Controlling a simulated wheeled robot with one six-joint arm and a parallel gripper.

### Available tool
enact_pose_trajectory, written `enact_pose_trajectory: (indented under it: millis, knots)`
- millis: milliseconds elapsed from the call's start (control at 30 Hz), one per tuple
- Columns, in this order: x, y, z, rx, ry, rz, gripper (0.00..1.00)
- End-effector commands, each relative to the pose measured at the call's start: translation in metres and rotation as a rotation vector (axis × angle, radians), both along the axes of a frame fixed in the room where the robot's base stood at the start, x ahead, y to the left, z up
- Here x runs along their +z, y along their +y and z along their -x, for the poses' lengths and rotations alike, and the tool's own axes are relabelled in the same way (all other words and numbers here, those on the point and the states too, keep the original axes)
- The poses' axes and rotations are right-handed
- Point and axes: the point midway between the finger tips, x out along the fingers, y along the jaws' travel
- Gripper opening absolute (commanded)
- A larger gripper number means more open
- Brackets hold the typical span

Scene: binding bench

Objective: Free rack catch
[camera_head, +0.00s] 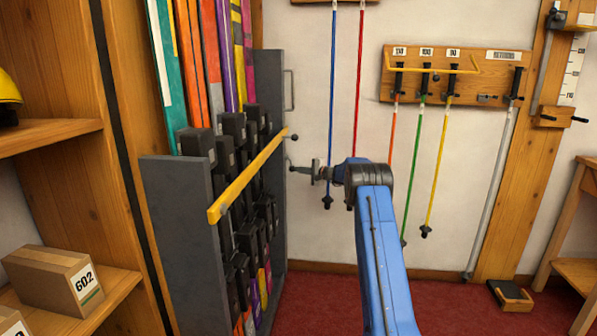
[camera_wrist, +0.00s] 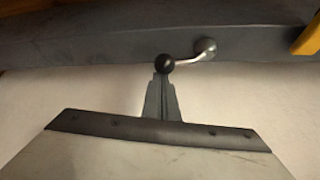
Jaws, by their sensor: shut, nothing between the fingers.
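The grey rack (camera_head: 160,205) holds several upright skis at the left of the head view. A yellow bar (camera_head: 245,180) slants across its front. The catch is a short metal lever with a black ball knob (camera_wrist: 164,63), standing out from the rack's grey upright (camera_wrist: 100,42); its knob also shows in the head view (camera_head: 292,168). My gripper (camera_head: 303,169) is shut and empty, its tips at the knob from the right in the head view. In the wrist view the closed tips (camera_wrist: 162,78) point at the knob; I cannot tell whether they touch.
A wall board (camera_head: 440,92) with hanging poles is at the right. Blue and red poles (camera_head: 332,100) hang behind my gripper. A wooden shelf with a box (camera_head: 65,280) stands at the left. The red floor (camera_head: 310,305) right of the rack is clear.

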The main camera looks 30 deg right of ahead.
Motion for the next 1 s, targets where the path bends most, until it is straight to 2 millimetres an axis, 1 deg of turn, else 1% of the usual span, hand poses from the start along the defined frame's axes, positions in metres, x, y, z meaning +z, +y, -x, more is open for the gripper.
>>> enact_pose_trajectory:
  millis: [167, 333, 767, 1000]
  knots:
    - [0.0, 0.002, 0.003, 0.001, 0.043, -0.028, 0.0]
    - [0.0, 0.007, 0.009, 0.001, 0.128, -0.085, 0.0]
    - [0.005, 0.021, 0.031, 0.002, 0.459, -0.306, 0.0]
    - [0.011, 0.028, 0.041, 0.001, 0.628, -0.421, 0.0]
